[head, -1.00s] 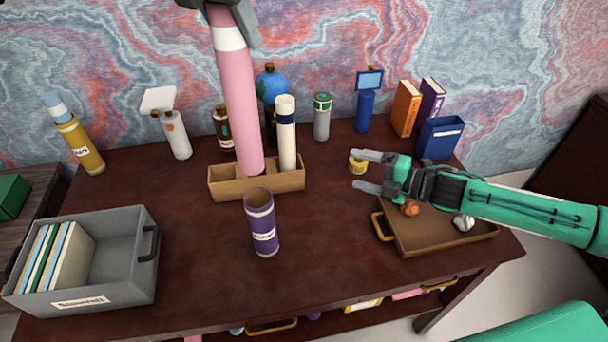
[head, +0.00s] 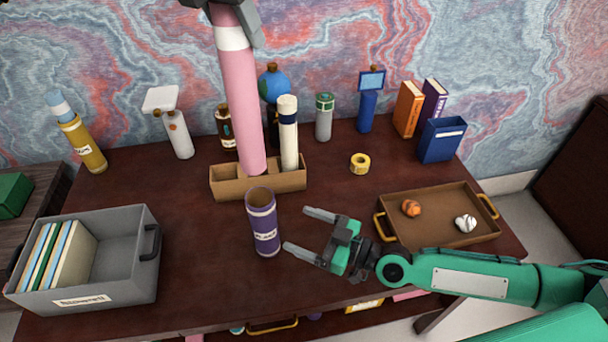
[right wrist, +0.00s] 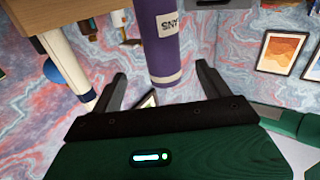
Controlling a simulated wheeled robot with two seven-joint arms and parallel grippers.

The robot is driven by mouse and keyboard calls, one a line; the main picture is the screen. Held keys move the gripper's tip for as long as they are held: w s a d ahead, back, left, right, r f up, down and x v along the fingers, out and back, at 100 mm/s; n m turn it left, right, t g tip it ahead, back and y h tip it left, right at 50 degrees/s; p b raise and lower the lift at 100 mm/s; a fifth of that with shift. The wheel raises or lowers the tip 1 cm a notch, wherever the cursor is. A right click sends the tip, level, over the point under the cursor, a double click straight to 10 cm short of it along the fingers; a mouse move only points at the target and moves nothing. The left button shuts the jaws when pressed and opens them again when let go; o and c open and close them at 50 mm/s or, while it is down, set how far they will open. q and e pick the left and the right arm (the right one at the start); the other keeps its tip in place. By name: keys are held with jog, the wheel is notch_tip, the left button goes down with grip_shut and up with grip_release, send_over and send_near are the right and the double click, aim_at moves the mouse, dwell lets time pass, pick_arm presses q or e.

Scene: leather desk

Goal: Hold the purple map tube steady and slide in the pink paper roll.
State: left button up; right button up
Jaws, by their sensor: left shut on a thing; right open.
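The pink paper roll (head: 240,100) has a white band and hangs nearly upright, its lower end in front of the wooden holder (head: 225,186) in the head view. My left gripper (head: 232,12) is shut on its upper end at the top edge. The purple map tube (head: 263,225) stands upright on the desk with its dark open mouth up. My right gripper (head: 297,230) is open just right of the tube, fingers pointing toward it, apparently not touching. In the right wrist view the tube (right wrist: 157,45) shows between the two fingers.
A white roll (head: 288,140) stands in the wooden holder. A grey bin (head: 140,280) with books is at left. Several bottles and books line the back.

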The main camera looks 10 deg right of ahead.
aim_at(275, 220)
jog(key=shift+s+x, duration=0.2)
jog(key=shift+x, duration=6)
jog(key=shift+c, duration=0.2)
jog(key=c, duration=1)
